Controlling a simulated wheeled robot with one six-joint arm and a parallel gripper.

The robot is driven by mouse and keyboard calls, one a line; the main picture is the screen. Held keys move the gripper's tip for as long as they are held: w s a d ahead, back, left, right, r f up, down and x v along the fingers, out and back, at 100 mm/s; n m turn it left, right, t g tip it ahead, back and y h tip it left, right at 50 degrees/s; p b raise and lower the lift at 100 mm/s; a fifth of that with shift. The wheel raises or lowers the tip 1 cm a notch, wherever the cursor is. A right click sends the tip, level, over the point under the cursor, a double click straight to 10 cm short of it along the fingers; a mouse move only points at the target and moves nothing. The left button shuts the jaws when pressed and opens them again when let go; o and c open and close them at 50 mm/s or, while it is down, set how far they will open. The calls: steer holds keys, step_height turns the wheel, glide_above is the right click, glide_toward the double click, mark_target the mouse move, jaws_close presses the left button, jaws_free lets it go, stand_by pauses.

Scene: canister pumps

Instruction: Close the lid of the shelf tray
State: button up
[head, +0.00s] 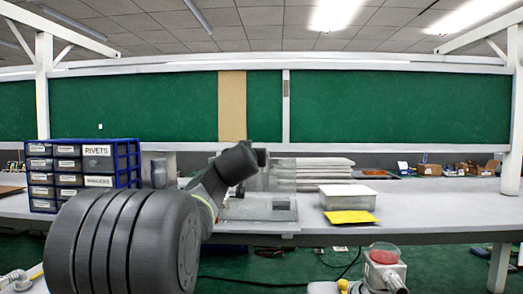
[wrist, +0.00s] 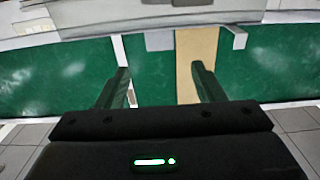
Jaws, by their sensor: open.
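My gripper (wrist: 160,75) shows in the wrist view with its two dark fingers spread apart and nothing between them. In the head view its end (head: 262,157) is partly hidden by my arm, above the bench. A grey, tray-like box (head: 258,208) sits on the bench below and beyond my arm. It may be the shelf tray. A grey upright panel behind it may be its raised lid, but my arm partly covers this area and I cannot tell for sure. I see no contact between my gripper and the box.
A blue drawer cabinet (head: 137,160) labelled RIVETS stands on the left. To the right are stacked pale boards (head: 318,165), a white-topped box (head: 347,191) and a yellow sheet (head: 350,217). A red-topped canister (head: 384,255) is at the front.

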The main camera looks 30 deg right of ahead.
steer(key=p+x, duration=0.4)
steer(key=x, duration=0.7)
steer(key=shift+r+p, duration=0.1)
steer(key=shift+p, duration=0.25)
steer(key=shift+w+d+p, duration=0.3)
steer(key=shift+w+d, duration=0.15)
steer(key=shift+w, duration=0.15)
jaws_close()
